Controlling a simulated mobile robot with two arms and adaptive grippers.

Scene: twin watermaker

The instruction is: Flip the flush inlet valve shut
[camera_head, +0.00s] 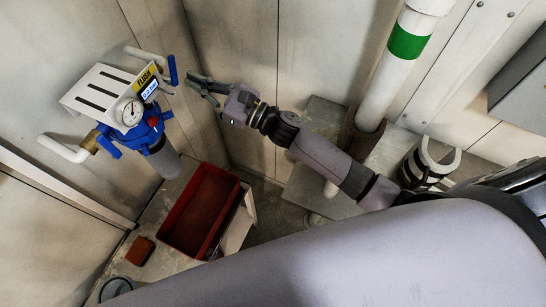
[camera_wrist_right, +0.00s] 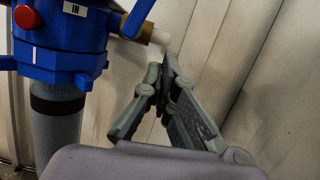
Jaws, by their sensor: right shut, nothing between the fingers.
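The flush filter unit (camera_head: 150,128) hangs on the wall at the left. It has a blue head, a grey bowl, a dial gauge (camera_head: 130,113) and a yellow FLUSH label (camera_head: 145,78). One blue lever (camera_head: 173,70) stands upright by the pipe at its right; another blue lever (camera_head: 108,145) is at the lower left. In the right wrist view a blue lever (camera_wrist_right: 138,18) slants beside a brass fitting, near the IN label (camera_wrist_right: 74,9). My right gripper (camera_head: 197,84) is shut and empty, just right of the upright lever, apart from it. It also shows in the wrist view (camera_wrist_right: 166,72). My left gripper is out of view.
A red open bin (camera_head: 237,190) stands below the unit, with a small red-brown block (camera_head: 140,250) to its left. A white pipe with a green band (camera_head: 407,42) rises at the right. White panel walls close in behind the gripper.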

